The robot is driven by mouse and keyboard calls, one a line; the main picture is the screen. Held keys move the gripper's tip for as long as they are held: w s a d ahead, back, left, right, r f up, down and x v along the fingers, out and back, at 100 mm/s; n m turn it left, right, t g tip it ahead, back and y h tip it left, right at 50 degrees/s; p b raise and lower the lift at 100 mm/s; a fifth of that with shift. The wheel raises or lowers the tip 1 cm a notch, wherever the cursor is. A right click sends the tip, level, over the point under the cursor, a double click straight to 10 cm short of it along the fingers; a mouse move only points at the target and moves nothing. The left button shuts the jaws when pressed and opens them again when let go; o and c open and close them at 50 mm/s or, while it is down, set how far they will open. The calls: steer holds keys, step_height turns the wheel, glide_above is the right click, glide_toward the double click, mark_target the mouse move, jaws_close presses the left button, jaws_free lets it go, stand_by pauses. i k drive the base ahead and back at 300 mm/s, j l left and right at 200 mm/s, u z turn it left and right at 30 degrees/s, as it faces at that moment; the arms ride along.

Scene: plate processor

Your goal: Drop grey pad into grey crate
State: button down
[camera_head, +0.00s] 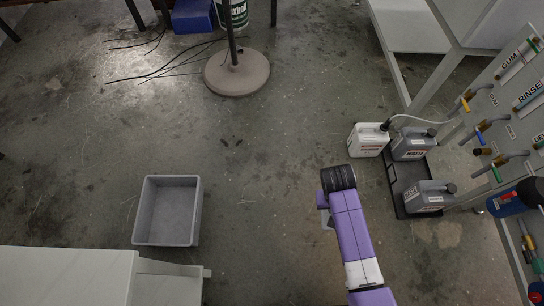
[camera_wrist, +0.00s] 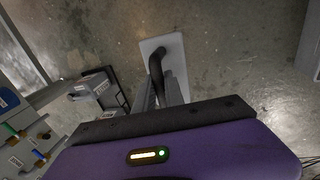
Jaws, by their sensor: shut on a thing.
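The grey pad (camera_wrist: 172,48) is a flat, light grey rounded rectangle in the wrist view, with a dark curved handle (camera_wrist: 155,66) across its near side. My gripper (camera_wrist: 161,80) is shut on the pad, seemingly by this handle, with the pad beyond the fingertips above the floor. The exact grip is partly hidden. The grey crate (camera_head: 150,212) stands on the floor at the lower left in the head view, open at the top and empty. My arm is well to the right of it there; the fingers and pad are hidden in that view.
A white table (camera_head: 65,275) is just below the crate. A round stand base (camera_head: 237,73) is at the top. The floor between is clear.

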mark_target(179, 215)
steer(key=i+j, duration=0.15)
steer(key=i, duration=0.65)
steer(key=i+j, duration=0.1)
steer(key=i, duration=0.65)
steer(key=i+u, duration=0.3)
steer(key=i, duration=0.3)
steer(key=i+l+u, duration=0.1)
steer(key=i+u, duration=0.15)
steer(key=i, duration=0.35)
steer(key=u, duration=2.5)
